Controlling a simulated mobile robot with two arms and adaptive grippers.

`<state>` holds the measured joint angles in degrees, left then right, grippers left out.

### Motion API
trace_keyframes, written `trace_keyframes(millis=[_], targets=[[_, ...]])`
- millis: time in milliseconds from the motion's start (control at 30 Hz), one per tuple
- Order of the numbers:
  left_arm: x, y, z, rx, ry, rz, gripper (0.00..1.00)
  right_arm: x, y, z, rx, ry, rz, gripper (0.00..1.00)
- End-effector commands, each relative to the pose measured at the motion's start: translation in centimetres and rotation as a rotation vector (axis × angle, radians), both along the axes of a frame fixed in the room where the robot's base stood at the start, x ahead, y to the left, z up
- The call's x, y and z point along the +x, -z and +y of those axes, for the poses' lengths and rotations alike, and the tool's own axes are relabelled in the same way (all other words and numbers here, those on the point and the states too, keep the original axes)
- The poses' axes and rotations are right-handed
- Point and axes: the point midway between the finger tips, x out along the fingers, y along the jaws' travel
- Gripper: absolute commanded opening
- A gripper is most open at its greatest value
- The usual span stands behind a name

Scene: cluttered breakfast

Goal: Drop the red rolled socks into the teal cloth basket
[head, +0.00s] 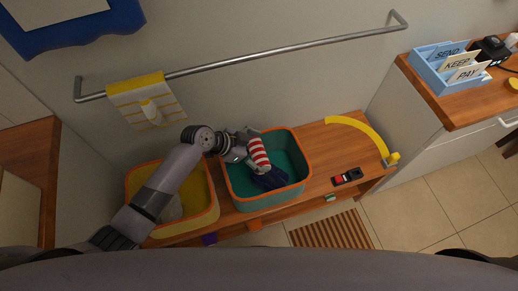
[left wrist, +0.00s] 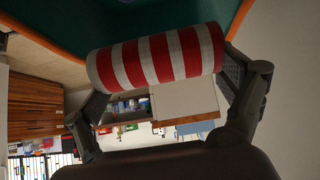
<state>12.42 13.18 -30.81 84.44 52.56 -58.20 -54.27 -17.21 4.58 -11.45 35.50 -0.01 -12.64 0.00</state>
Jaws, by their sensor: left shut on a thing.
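The red rolled socks (head: 258,154), with red and white stripes, are held between the fingers of my left gripper (head: 243,152). In the left wrist view the striped roll (left wrist: 157,58) lies across both fingers, one at each end. The teal cloth basket (head: 294,155) has an orange rim and stands on the wooden bench. The roll is over its opening in the head view; its exact height above the rim is hard to tell. A dark blue item (head: 270,180) lies inside the basket below the roll. My right gripper is not in view.
A yellow basket (head: 207,190) with an orange rim stands to the left, partly behind my left arm. A metal rail (head: 290,45) with a striped towel (head: 145,102) runs along the wall above.

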Motion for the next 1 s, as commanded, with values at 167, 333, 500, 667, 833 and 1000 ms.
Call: trace_keyframes(millis=[167,333,500,667,833,1000], targets=[[0.0,2.4,0.0,0.0,-0.001,0.001,0.64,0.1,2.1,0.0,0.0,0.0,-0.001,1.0],[0.0,2.7,0.0,0.0,-0.001,0.001,0.64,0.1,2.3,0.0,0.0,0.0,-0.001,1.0],[0.0,2.6,0.0,0.0,-0.001,0.001,0.64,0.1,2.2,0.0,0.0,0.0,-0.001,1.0],[0.0,2.6,0.0,0.0,-0.001,0.001,1.0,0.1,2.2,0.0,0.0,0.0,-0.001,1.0],[0.0,2.6,0.0,0.0,-0.001,0.001,1.0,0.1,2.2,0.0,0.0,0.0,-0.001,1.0],[0.0,2.5,0.1,0.0,0.0,0.0,1.0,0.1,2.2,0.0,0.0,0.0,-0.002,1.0]])
